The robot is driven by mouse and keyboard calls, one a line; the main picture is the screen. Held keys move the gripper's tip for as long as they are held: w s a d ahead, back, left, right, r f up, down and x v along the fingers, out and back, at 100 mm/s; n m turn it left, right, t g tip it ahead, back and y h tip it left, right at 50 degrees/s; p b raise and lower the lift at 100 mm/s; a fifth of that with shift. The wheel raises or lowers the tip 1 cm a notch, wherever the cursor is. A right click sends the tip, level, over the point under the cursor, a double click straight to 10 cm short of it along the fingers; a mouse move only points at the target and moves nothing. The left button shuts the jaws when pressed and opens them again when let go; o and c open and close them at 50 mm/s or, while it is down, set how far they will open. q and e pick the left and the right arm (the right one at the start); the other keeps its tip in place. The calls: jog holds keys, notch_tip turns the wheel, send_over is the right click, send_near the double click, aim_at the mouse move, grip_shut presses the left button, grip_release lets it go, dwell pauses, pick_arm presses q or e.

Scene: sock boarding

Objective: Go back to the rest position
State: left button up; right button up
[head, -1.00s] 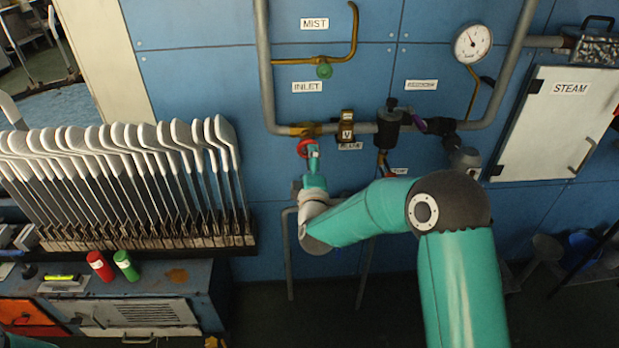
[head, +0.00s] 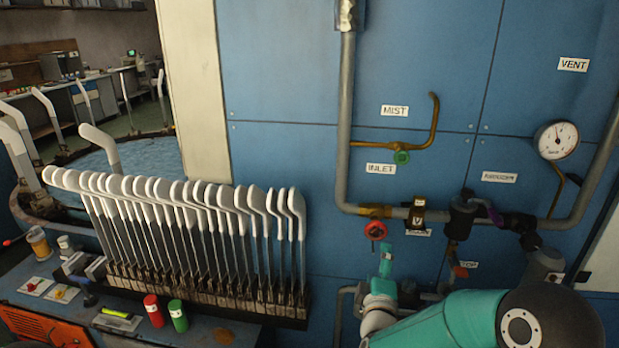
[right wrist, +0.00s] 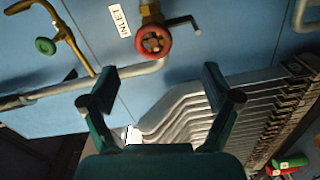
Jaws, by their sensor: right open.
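My right gripper (head: 385,263) is teal and stands just below the red round valve handle (head: 376,230) on the pipe by the INLET label, in the head view. In the right wrist view my right gripper (right wrist: 160,88) is open with nothing between its two fingers. The red valve handle (right wrist: 153,42) lies beyond the fingertips there, apart from them. My right arm reaches in from the lower right of the head view. My left gripper is in neither current view.
A rack of several white-topped sock boards (head: 190,225) stands left of my gripper. Red (head: 154,310) and green (head: 178,315) cans stand below it. Grey pipes (head: 345,120), a green valve (head: 401,157) and a gauge (head: 556,140) line the blue wall.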

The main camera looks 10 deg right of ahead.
jog(key=s+f+m+g+y, duration=0.1)
jog(key=s+f+g+y, duration=0.3)
jog(key=f, duration=0.7)
jog(key=s+f+g, duration=0.2)
jog(key=s+f, duration=0.4)
jog(key=f, duration=0.6)
jog(key=s+a+f+m+g+y, duration=0.1)
jog(key=s+a+f+m+g, duration=0.2)
jog(key=s, duration=0.5)
jog(key=s+a+f+m+g+y, duration=0.2)
jog(key=s+a+f+m+g, duration=0.1)
jog(key=s+m, duration=0.3)
jog(key=s+a+f+m+g+y, duration=0.2)
jog(key=s+a+f+m+g, duration=0.1)
jog(key=s, duration=0.7)
jog(key=shift+a+f+m+g, duration=0.2)
jog(key=shift+a+m+g, duration=0.5)
jog(key=shift+m, duration=0.1)
